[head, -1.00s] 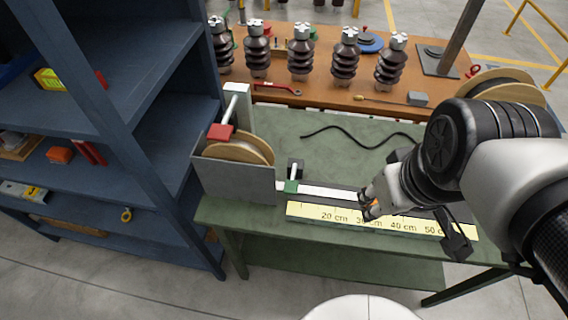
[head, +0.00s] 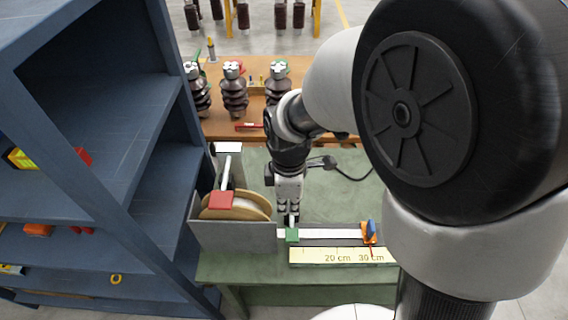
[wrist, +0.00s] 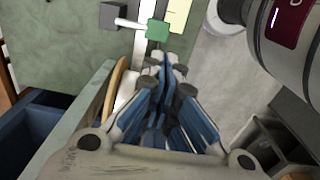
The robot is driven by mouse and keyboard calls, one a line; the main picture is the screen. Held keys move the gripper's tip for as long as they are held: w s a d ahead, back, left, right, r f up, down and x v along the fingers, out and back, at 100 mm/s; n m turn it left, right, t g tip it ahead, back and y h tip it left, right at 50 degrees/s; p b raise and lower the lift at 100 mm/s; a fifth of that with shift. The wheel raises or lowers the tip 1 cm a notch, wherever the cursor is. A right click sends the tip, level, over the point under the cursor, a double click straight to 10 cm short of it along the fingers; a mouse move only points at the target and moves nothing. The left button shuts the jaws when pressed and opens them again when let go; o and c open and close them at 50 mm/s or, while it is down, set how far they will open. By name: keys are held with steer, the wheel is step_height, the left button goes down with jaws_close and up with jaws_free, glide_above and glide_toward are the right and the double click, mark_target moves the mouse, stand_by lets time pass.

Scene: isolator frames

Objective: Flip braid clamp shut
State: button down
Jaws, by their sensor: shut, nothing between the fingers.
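The braid clamp has a green block (head: 292,235) on a short white arm, at the left end of the pale braid strip (head: 330,234). In the wrist view the clamp's green block (wrist: 158,30) lies over the strip, and its white arm runs left to a dark base (wrist: 112,16). My gripper (head: 288,214) is shut and empty, pointing down just behind the green block. In the wrist view my gripper's fingertips (wrist: 166,62) are close below the block; whether they touch it I cannot tell. My gripper partly hides the clamp's base in the head view.
A grey box with a spool (head: 237,207) and a red-ended lever (head: 222,199) stands just left of the clamp. A yellow ruler (head: 335,256) lies in front. An orange and blue piece (head: 369,233) sits on the strip's right end. A blue shelf (head: 165,180) is at left.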

mark_target(288, 237)
steer(key=shift+s, duration=0.1)
step_height(288, 237, down, 14)
steer(key=b, duration=0.3)
stand_by(0.3)
steer(key=shift+b, duration=0.3)
